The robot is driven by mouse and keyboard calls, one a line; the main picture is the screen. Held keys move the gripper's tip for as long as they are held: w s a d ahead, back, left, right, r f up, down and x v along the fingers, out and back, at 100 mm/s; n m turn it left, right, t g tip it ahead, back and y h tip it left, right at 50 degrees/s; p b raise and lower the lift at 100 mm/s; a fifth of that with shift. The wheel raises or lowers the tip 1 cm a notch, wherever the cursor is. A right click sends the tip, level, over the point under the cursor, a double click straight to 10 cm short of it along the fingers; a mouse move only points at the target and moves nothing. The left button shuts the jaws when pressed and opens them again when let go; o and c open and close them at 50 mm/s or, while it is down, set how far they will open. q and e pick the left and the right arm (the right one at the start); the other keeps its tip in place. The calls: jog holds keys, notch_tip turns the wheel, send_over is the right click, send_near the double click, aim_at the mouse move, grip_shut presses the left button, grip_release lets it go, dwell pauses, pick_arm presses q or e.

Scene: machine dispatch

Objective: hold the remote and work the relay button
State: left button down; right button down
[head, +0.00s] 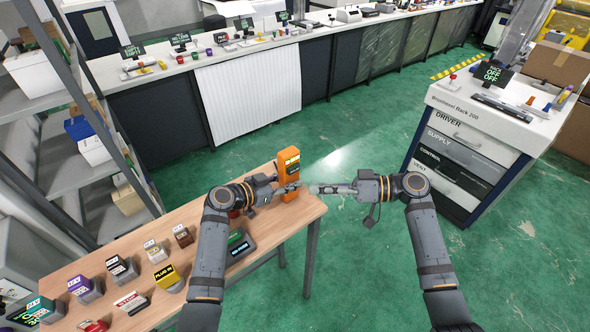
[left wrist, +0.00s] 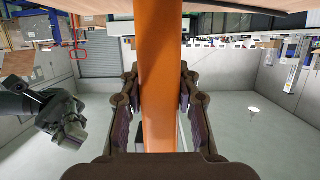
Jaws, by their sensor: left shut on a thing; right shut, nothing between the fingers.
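The orange remote (head: 287,158) stands upright at the far right corner of the wooden table, with a dark panel on its right side. My left gripper (head: 292,187) is shut on its lower part. In the left wrist view the remote (left wrist: 159,85) runs between both fingers. I cannot tell whether its base touches the table. My right gripper (head: 316,189) is shut and empty, its tips pointing left at the remote, a small gap away. It also shows at the left of the left wrist view (left wrist: 72,130). I cannot make out the relay button.
The wooden table (head: 205,213) holds several labelled coloured blocks, a yellow one (head: 168,277) among them, and a dark device (head: 240,245) near my left arm. A grey shelf (head: 60,98) stands left. A white drawer cabinet (head: 468,150) stands right. Green floor between is clear.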

dwell(0.4)
pick_arm(q)
jog(key=c, duration=0.9)
grip_release()
